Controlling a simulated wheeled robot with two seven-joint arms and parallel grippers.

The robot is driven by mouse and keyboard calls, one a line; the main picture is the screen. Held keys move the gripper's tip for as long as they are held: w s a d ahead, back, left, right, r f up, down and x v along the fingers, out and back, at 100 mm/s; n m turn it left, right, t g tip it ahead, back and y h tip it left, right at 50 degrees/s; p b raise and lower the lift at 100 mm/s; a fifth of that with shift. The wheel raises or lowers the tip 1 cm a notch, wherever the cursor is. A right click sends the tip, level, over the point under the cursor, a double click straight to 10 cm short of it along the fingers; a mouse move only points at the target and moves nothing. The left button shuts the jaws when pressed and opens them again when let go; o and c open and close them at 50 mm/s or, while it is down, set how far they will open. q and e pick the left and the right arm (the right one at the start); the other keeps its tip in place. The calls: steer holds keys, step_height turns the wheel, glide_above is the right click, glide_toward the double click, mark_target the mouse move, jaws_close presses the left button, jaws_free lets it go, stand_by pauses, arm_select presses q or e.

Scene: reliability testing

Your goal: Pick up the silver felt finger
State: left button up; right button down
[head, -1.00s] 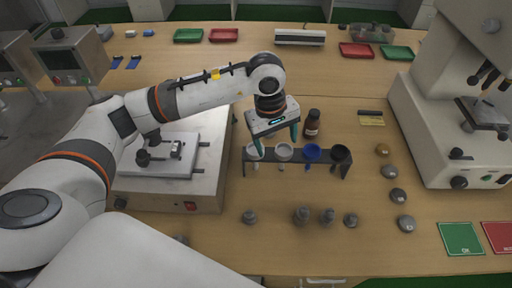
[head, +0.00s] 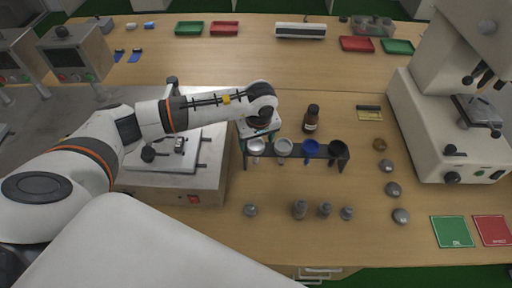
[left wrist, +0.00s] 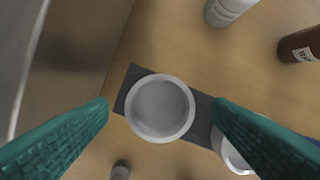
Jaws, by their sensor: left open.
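A dark rack (head: 298,150) stands on the wooden table and holds a row of round-topped felt fingers. The leftmost one, a silver-grey cup-shaped felt finger (head: 256,147), also shows in the left wrist view (left wrist: 159,108). Beside it in the rack are another pale one (head: 284,146), a blue one (head: 311,147) and a black one (head: 337,147). My left gripper (left wrist: 160,103) is open, with its green fingers on either side of the leftmost silver cup and gaps on both sides. My right gripper is out of view.
A brown bottle (head: 311,118) stands behind the rack. Several small grey weights (head: 300,210) stand in front, and round grey knobs (head: 393,189) lie to the right. A grey machine (head: 190,180) is close on the left; a microscope (head: 450,120) stands right.

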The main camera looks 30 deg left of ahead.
mark_target(256, 147)
arm_select(q)
steer(key=shift+a+f, duration=0.1)
steer(key=shift+f, duration=0.5)
steer(key=c, duration=1.4)
steer(key=shift+o, duration=0.2)
steer(key=shift+r, duration=0.1)
step_height(256, 147, up, 18)
steer(key=b, duration=0.4)
